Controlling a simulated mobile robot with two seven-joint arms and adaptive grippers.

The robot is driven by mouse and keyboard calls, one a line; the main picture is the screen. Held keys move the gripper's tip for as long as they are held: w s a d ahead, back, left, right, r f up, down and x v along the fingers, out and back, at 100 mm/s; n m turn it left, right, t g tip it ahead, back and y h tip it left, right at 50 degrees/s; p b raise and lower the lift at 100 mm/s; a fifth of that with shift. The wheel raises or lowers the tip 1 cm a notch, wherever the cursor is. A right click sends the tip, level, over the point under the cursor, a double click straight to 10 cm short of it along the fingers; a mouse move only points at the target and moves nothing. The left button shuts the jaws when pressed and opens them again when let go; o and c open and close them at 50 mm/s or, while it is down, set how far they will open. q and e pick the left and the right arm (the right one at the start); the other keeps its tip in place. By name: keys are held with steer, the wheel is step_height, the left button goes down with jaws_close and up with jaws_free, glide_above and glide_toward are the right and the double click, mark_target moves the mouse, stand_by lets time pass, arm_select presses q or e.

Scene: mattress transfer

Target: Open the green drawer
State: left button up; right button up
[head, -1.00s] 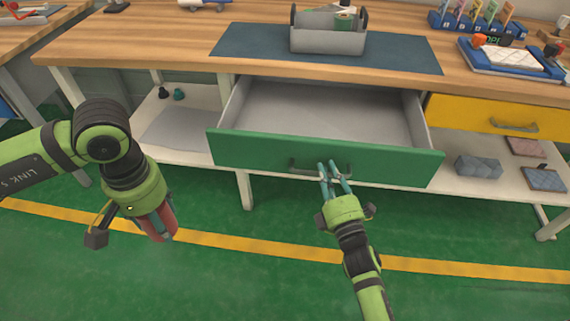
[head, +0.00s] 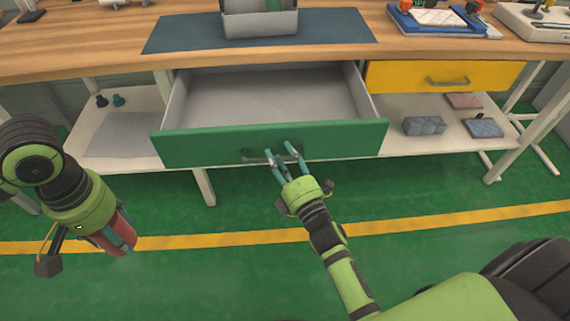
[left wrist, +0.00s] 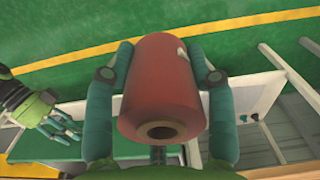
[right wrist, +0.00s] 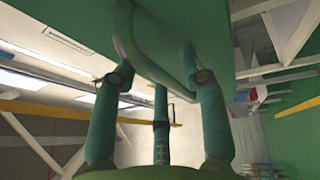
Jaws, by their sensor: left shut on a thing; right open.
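The green drawer (head: 210,147) is pulled out under the workbench, and its grey inside looks empty. In the right wrist view the handle (right wrist: 160,62) passes between the open fingers. My left gripper (head: 117,236) is shut on a red roll (head: 121,232), low to the left of the drawer. The roll (left wrist: 160,85) fills the space between its fingers in the left wrist view.
A closed yellow drawer (head: 400,77) is to the right. A grey bin (head: 260,25) stands on the bench's blue mat (head: 180,36). Grey and reddish blocks lie on the lower shelf (head: 390,142). The green floor before the drawer is clear.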

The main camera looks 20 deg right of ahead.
steer(key=v, duration=1.2)
steer(key=shift+w+f, duration=0.1)
